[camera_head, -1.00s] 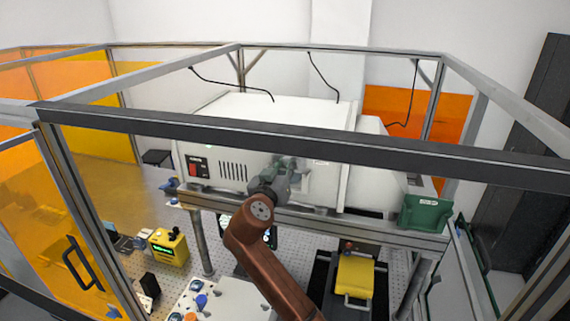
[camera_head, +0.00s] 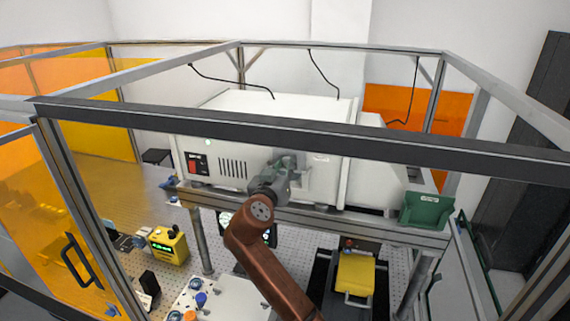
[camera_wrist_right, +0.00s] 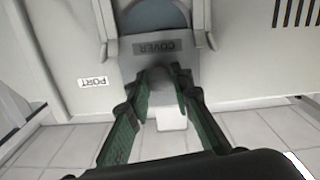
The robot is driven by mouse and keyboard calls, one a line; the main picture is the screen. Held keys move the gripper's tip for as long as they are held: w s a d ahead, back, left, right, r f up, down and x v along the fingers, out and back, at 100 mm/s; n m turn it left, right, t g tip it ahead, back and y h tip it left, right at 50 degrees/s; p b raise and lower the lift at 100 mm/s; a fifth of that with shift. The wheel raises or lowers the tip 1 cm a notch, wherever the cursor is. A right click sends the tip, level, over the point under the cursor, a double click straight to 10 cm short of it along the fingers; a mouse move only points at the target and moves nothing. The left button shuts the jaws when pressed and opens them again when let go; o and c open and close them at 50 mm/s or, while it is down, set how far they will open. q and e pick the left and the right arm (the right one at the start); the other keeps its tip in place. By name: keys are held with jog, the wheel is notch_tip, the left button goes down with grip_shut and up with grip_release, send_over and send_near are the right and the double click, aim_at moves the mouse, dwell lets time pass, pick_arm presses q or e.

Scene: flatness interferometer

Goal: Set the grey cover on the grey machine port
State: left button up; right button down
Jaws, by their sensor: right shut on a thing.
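The grey cover (camera_wrist_right: 160,62), with a dark "COVER" label, is in the right wrist view. My right gripper (camera_wrist_right: 167,88) has its green-padded fingers shut on the cover's grey grip piece. In the head view my right gripper (camera_head: 290,165) is in front of the white machine's front face (camera_head: 322,182), and the cover cannot be made out clearly there. A "PORT" label (camera_wrist_right: 93,82) is on the pale machine face, to the left of the cover in the wrist view. The port opening cannot be made out clearly; whether the cover touches it cannot be told. My left gripper is out of view.
A dark frame beam (camera_head: 300,138) crosses in front of the machine. A green bin (camera_head: 425,210) hangs at the right of the machine's shelf. Below are a yellow device (camera_head: 168,247), a yellow block (camera_head: 356,275) and a white plate (camera_head: 235,298). Vent slots (camera_wrist_right: 297,12) lie right of the cover.

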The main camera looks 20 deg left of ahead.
jog(key=shift+f+b, duration=2.15)
jog(key=shift+f, duration=0.45)
dwell(1.2)
jog(key=c, duration=1.6)
grip_release()
jog(key=shift+s, duration=0.1)
jog(key=s, duration=1.2)
jog(key=shift+r, duration=0.15)
jog(key=shift+a, duration=0.1)
